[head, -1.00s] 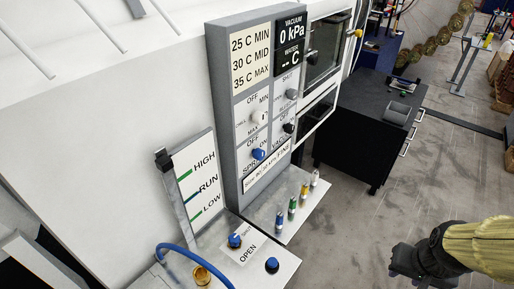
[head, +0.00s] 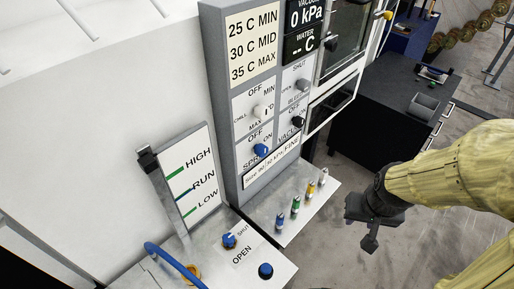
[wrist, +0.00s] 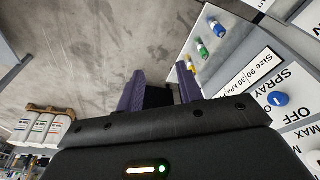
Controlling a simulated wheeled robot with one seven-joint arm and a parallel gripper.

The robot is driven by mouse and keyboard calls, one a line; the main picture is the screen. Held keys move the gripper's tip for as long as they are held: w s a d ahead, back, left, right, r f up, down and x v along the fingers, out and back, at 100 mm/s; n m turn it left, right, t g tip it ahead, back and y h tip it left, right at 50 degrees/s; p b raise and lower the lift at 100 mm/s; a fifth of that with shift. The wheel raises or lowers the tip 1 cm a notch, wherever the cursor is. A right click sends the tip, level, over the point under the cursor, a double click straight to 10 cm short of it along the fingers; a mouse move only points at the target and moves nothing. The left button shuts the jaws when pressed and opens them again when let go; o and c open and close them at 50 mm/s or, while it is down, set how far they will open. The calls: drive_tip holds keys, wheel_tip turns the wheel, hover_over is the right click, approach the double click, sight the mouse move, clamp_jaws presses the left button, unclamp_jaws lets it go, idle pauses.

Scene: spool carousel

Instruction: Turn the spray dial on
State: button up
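The spray dial (head: 261,150) is a blue knob low on the grey upright control panel (head: 235,172), under OFF and ON marks. It also shows at the right of the wrist view (wrist: 277,99), beside the words SPRAY and OFF. Which mark it points at is too small to tell. My gripper (head: 369,238) is to the right of the panel, in front of it and apart from the dial. In the wrist view my gripper's two purple fingers (wrist: 161,80) stand apart with nothing between them.
A white chill knob (head: 262,111) and a black vacuum knob (head: 298,122) are near the dial. A blue shut/open knob (head: 229,241) and a blue hose (head: 165,256) are lower left. Grey floor lies right of the shelf.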

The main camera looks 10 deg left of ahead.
drive_tip(key=shift+o, duration=0.8)
drive_tip(key=shift+s, duration=0.15)
drive_tip(key=o, duration=0.3)
drive_tip(key=shift+f, duration=0.1)
drive_tip(key=shift+o, duration=0.2)
drive_tip(key=w+a+f+n+g+y+b, duration=0.1)
drive_tip(key=w+a+f+n+y+b, duration=0.2)
drive_tip(key=a+f, duration=0.5)
drive_tip(key=a+f+n+g+y+b, duration=0.1)
drive_tip(key=a+f+n+y+b, duration=0.3)
drive_tip(key=f, duration=0.9)
drive_tip(key=w+a+r+n+t+y+b, duration=0.2)
drive_tip(key=w+a+r+n+y+b, duration=0.1)
drive_tip(key=w+a+r+y+b, duration=0.15)
drive_tip(key=w+d+r+t+y+b, duration=0.2)
drive_tip(key=w+d+r+t+y, duration=0.2)
drive_tip(key=r, duration=0.5)
drive_tip(key=w+t, duration=0.2)
drive_tip(key=w, duration=0.1)
drive_tip(key=shift+r, duration=0.4)
